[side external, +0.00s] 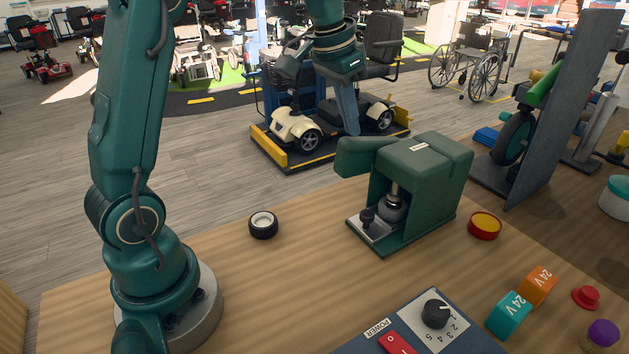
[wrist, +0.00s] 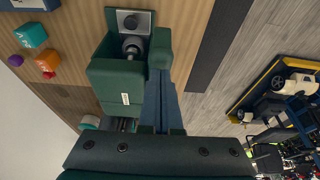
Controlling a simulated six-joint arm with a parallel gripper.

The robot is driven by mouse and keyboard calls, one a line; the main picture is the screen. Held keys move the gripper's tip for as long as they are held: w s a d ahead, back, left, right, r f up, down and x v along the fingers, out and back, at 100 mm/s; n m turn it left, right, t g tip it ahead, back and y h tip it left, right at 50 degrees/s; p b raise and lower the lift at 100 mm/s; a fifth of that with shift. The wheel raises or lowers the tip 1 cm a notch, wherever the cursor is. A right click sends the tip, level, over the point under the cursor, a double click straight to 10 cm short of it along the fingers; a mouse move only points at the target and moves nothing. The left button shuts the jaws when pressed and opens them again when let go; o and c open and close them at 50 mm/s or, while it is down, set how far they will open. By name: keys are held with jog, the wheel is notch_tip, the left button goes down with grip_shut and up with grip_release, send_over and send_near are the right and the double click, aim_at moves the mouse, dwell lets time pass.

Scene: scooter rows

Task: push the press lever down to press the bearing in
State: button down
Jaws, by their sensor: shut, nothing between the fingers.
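The green press (side external: 425,170) stands on the wooden bench; in the wrist view its body (wrist: 118,78) is at the upper left. Its press lever (side external: 362,157), a green block, sticks out at the upper left of the press and looks raised about level; it also shows in the wrist view (wrist: 160,47). A metal ram and round part (side external: 393,207), perhaps the bearing, are inside the press opening; I cannot tell them apart clearly. My gripper (side external: 352,130) is shut and empty, fingers pointing down, close to the lever. Whether the fingertips (wrist: 160,76) touch it is unclear.
A control box (side external: 425,325) and 24V blocks (side external: 509,314) are in front. A grey upright panel (side external: 550,110) stands at right.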

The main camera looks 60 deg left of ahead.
aim_at(348, 138)
jog(key=shift+f, duration=2.8)
jog(key=shift+s+f, duration=0.1)
jog(key=shift+f, duration=1.35)
jog(key=shift+r, duration=4.3)
jog(key=shift+r, duration=0.1)
